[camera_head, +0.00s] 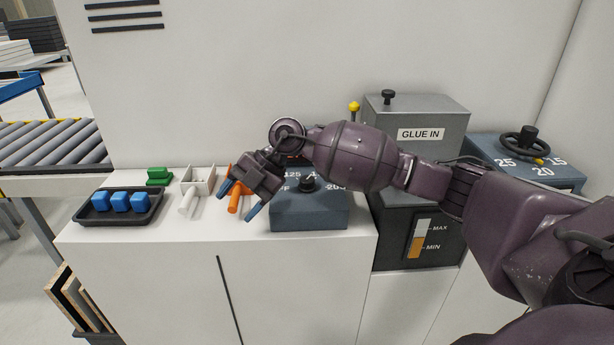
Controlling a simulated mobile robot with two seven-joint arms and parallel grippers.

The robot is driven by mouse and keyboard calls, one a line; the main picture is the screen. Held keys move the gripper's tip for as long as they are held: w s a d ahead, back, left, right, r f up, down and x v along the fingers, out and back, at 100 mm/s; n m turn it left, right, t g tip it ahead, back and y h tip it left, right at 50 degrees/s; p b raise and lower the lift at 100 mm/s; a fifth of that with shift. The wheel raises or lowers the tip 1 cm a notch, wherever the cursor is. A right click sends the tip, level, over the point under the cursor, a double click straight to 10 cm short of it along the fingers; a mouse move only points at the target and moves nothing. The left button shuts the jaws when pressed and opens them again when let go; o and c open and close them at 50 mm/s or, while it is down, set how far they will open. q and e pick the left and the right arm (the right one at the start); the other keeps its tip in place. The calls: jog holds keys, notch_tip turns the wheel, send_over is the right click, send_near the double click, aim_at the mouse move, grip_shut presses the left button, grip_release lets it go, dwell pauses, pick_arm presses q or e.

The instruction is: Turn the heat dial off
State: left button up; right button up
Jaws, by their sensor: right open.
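The heat dial is a black knob (308,183) on top of a blue-grey box (310,217) on the white counter. White numbers and letters are printed around the knob, partly hidden by my right arm. I cannot read its setting clearly. My right gripper (240,204) is open, with blue fingertips, just left of the dial box and apart from the knob. It hangs over an orange-handled tool (235,200), and I cannot tell whether it touches it. My left gripper is not in view.
A black tray (120,218) with blue blocks, a green block (159,175) and a white scoop (190,200) stand left on the counter. The GLUE IN box (420,130) stands right of the dial box. Farther right is another numbered box with a black handwheel (525,142).

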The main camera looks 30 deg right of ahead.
aim_at(307, 179)
jog(key=d+r+h, duration=0.1)
jog(key=d, duration=0.1)
jog(key=w+d+m+h, duration=0.1)
jog(key=d+h, duration=0.1)
jog(key=d, duration=0.1)
jog(key=w+d+r+h, duration=0.1)
jog(key=d, duration=0.2)
jog(key=shift+w+d+r+m+g+h, duration=0.15)
jog(key=shift+w+r+m+g+h, duration=0.05)
jog(key=shift+r+m+g+h, duration=0.15)
jog(key=d+r+m+h, duration=0.3)
jog(key=d+r+h, duration=0.2)
jog(key=d, duration=0.5)
jog(key=shift+g, duration=0.35)
notch_tip(307, 179, down, 9)
jog(key=shift+w+r, duration=0.1)
jog(key=shift+f, duration=0.65)
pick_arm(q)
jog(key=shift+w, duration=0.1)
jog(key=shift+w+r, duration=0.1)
pick_arm(e)
jog(key=c, duration=0.9)
